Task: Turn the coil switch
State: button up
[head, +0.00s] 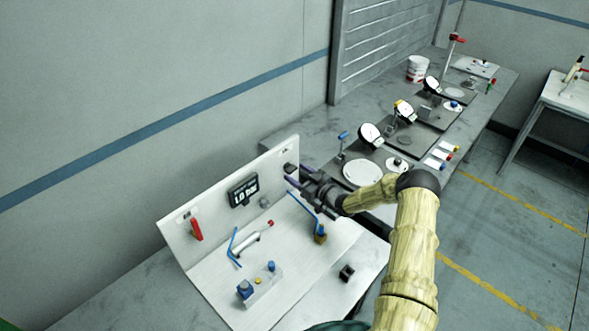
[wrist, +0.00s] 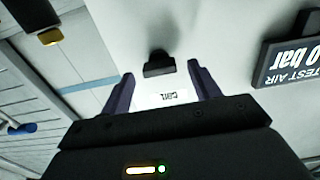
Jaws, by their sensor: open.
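The coil switch is a small black knob (head: 288,169) at the upper right of the upright white panel (head: 180,247). In the wrist view the black knob (wrist: 158,64) stands out above a white label (wrist: 172,96) whose upside-down lettering seems to read "COIL". My gripper (head: 297,175) is at the panel in front of the knob. In the wrist view my gripper (wrist: 160,76) is open, with one dark purple finger on each side of the label and the knob just beyond and between the tips. I cannot tell whether the fingers touch the knob.
A black pressure display (head: 243,191) is on the panel left of my gripper, with a red handle (head: 196,229) further left. A blue-handled valve (head: 320,235) and a white cylinder (head: 246,243) are on the board below. Dial gauges (head: 370,134) stand on the bench to the right.

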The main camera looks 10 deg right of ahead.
jog(key=shift+x, duration=0.95)
jog(key=shift+w, duration=0.1)
jog(key=shift+c, duration=0.2)
jog(key=c, duration=0.9)
jog(key=shift+c, duration=0.2)
